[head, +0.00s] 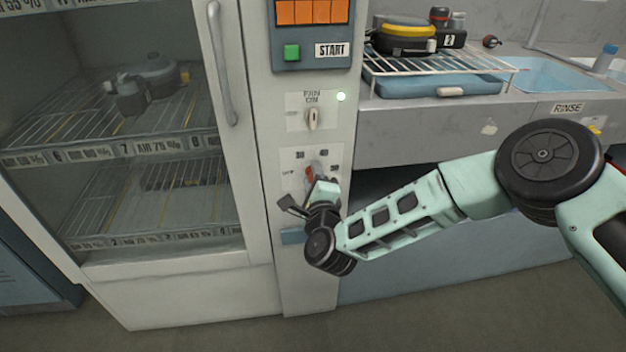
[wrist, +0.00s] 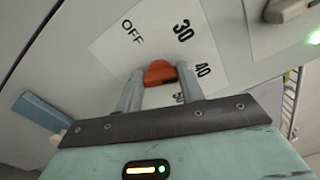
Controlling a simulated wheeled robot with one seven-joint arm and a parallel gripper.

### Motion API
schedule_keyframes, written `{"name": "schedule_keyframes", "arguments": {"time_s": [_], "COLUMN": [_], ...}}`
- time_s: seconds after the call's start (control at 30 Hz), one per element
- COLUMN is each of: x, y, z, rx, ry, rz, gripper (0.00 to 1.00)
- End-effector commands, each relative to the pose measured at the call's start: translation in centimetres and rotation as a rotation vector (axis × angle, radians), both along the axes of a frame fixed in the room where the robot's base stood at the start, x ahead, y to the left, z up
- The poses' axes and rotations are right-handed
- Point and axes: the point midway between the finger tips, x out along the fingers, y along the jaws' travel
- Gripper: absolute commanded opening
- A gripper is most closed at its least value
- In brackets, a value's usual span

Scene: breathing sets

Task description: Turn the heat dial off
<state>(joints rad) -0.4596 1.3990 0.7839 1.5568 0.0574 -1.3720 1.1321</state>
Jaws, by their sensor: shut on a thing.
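The heat dial (head: 310,172) is a red-orange knob on the cabinet's control panel, below the fan knob. It also shows in the wrist view (wrist: 160,72), between my two fingers. Its plate is marked OFF, 30, 40 and a further number partly covered by my finger. My gripper (wrist: 158,82) is shut on the dial, one finger on each side. In the head view my gripper (head: 313,185) covers the lower part of the dial plate. I cannot tell clearly which mark the dial points at.
The fan knob (head: 313,118) and a green lamp (head: 341,97) sit above. A START button (head: 292,52) is higher up. The glass door (head: 120,130) with its handle (head: 222,65) is at left. A sink counter (head: 450,130) with a wire rack (head: 440,65) is at right.

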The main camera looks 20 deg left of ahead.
Motion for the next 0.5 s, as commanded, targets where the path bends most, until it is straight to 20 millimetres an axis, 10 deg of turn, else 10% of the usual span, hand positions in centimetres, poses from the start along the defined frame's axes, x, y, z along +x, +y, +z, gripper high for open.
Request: {"name": "schedule_keyframes", "arguments": {"time_s": [0.5], "x": [-0.13], "y": [0.08], "z": [-0.3], "rx": [-0.411], "ry": [-0.253], "rz": [0.002], "gripper": [0.15]}}
